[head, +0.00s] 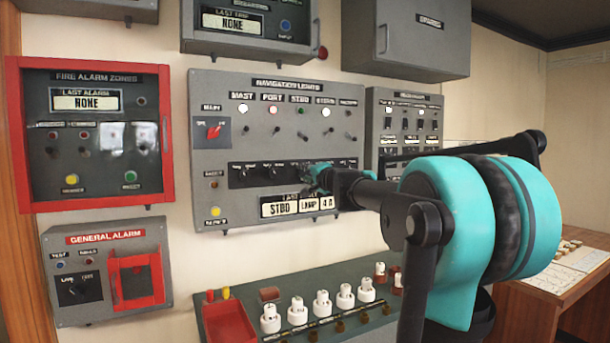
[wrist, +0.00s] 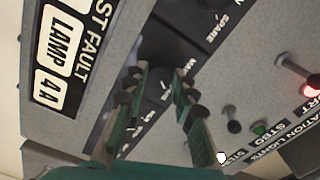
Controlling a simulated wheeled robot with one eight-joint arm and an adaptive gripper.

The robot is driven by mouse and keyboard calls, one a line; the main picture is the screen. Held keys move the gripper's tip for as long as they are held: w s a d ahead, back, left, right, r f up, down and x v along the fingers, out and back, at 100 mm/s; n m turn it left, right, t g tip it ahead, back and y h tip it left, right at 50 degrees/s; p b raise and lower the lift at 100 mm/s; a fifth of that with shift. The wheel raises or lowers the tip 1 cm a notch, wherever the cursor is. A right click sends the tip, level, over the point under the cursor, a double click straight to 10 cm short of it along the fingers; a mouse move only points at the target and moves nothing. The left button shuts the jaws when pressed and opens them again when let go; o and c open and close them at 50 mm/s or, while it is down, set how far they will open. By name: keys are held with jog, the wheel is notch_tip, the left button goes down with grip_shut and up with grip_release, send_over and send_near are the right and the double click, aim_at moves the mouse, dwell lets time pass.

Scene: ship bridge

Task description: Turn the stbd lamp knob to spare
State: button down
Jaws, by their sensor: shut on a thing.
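The navigation lights panel (head: 275,90) is a grey box on the wall with a black strip of lamp knobs across its lower part. My gripper (head: 318,180) is at this strip, in line with the STBD column, and hides the stbd lamp knob in the head view. In the wrist view my gripper (wrist: 158,82) has its two fingers on either side of the dark stbd lamp knob (wrist: 162,48), shut on it. The labels MAIN and SPARE show beside it. The knob's exact pointing is hidden. The stbd lamp (head: 302,110) is dim green, unlike the lit white and red lamps.
A fault display (head: 310,205) below the strip reads STBD LAMP 4 A. A red-framed fire alarm panel (head: 90,130) and a general alarm box (head: 105,270) are to the left. A console (head: 250,290) with several white-topped knobs stands below. Another grey panel (head: 405,130) is close on the right.

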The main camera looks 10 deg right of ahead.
dwell(0.3)
jog(key=c, duration=1.2)
grip_release()
jog(key=shift+s+d, duration=0.1)
jog(key=v, duration=1.1)
jog(key=shift+s+d, duration=0.1)
jog(key=shift+s, duration=0.25)
